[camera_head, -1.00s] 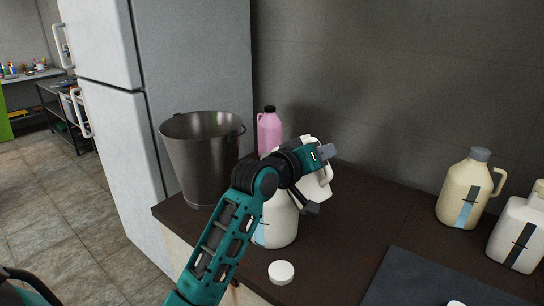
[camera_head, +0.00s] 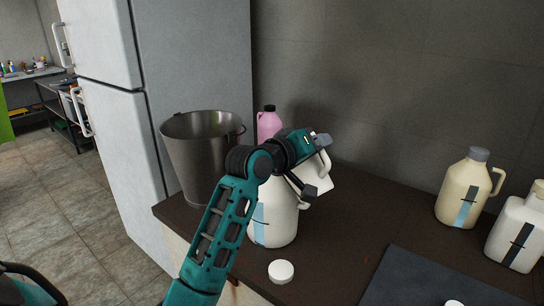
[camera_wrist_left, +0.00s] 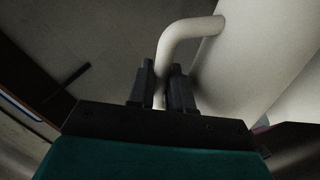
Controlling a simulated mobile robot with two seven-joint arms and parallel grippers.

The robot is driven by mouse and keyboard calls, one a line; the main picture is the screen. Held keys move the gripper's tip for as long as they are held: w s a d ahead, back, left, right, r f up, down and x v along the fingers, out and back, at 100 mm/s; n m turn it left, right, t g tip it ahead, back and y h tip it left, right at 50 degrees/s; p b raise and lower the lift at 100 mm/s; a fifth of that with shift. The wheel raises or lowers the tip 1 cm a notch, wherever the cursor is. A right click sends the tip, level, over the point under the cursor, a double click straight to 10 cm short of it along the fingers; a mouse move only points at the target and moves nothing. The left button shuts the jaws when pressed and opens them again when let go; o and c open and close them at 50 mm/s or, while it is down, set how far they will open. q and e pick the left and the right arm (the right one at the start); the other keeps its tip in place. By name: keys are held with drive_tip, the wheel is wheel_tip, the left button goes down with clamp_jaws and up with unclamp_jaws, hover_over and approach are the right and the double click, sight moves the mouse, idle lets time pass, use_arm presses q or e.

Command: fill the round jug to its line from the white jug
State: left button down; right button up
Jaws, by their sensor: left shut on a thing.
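A white jug (camera_head: 316,176) is held tilted in the air over the counter, partly hidden by my left gripper (camera_head: 315,165). In the left wrist view the gripper's fingers (camera_wrist_left: 163,88) are shut on the jug's curved handle (camera_wrist_left: 183,38). The round jug (camera_head: 270,222), pale with a blue strip on its side, stands upright on the counter, just below and left of the held jug. My arm hides its top, so I cannot see its mouth, its liquid level or any stream. My right gripper is not in view.
A white cap (camera_head: 281,271) lies in front of the round jug. A steel bucket (camera_head: 200,160) and a pink bottle (camera_head: 268,124) stand behind. A cream jug (camera_head: 462,190) and a white bottle (camera_head: 516,236) stand right, near a dark mat (camera_head: 415,283). The middle counter is clear.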

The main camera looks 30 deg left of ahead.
use_arm(q)
drive_tip(key=shift+w+a+r+n+p, duration=0.1)
drive_tip(key=shift+a+r+n+p, duration=0.1)
drive_tip(key=shift+a+r+n, duration=0.25)
drive_tip(key=shift+w+a+r+n+p, duration=0.2)
drive_tip(key=shift+r+n, duration=0.1)
drive_tip(key=shift+r, duration=0.3)
drive_tip(key=shift+w+a+r+n+p, duration=0.1)
drive_tip(key=shift+a+r+n+p, duration=0.1)
drive_tip(key=shift+a+r+n, duration=0.25)
idle(2.4)
drive_tip(key=shift+d, duration=0.15)
